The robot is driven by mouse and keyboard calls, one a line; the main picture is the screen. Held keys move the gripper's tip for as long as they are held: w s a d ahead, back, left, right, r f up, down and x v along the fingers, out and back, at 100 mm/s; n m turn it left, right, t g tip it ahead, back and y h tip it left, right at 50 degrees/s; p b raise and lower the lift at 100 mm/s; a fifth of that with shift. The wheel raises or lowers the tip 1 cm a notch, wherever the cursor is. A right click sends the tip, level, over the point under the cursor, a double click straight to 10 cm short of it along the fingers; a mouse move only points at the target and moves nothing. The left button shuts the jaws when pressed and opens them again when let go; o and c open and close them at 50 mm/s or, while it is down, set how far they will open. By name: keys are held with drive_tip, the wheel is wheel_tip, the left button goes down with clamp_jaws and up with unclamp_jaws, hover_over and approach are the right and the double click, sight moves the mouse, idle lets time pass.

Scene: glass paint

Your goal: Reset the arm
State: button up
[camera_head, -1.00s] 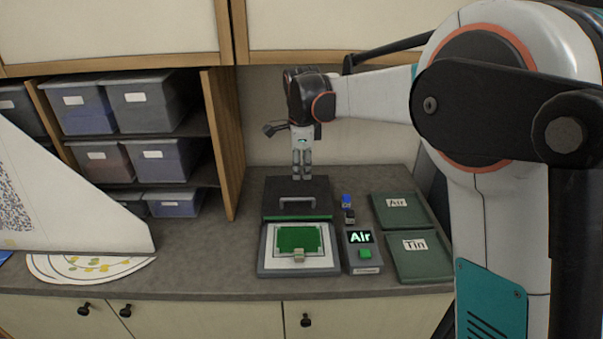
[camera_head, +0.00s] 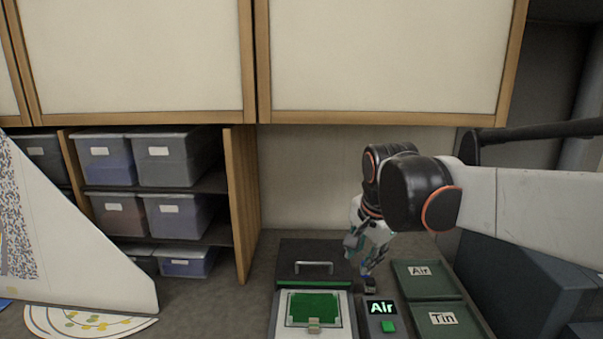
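My gripper (camera_head: 366,268) hangs tilted over the counter, at the right edge of the black box with a metal handle (camera_head: 300,262). Its fingertips are beside or in front of a small blue and black item (camera_head: 370,284); I cannot tell whether they touch it. The fingers are small and partly overlapped by the gripper body, so their opening is unclear. My arm reaches in from the right. A display unit reading "Air" (camera_head: 381,308) with a green button stands just below the gripper.
A white-framed plate with a green panel (camera_head: 314,310) lies in front of the black box. Green trays labelled "Air" (camera_head: 422,280) and "Tin" (camera_head: 445,328) lie at the right. Storage bins (camera_head: 175,160) fill the left shelves. Wall cabinets (camera_head: 385,60) hang above. A white sloped panel (camera_head: 85,250) stands left.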

drive_tip(key=s+d+f+n+t+b, duration=0.1)
drive_tip(key=s+d+f+n+b, duration=0.1)
drive_tip(key=s, duration=0.5)
drive_tip(key=s+d+f+n+t+b, duration=0.1)
drive_tip(key=s+d+f+n+b, duration=0.1)
drive_tip(key=s+f+n, duration=0.3)
drive_tip(key=s+d+f+n+t+b, duration=0.1)
drive_tip(key=s+d+f+n+b, duration=0.1)
drive_tip(key=s+f, duration=0.4)
drive_tip(key=s+n, duration=0.1)
drive_tip(key=s, duration=0.1)
drive_tip(key=shift+s+d+n, duration=0.3)
drive_tip(key=shift+s+d, duration=0.05)
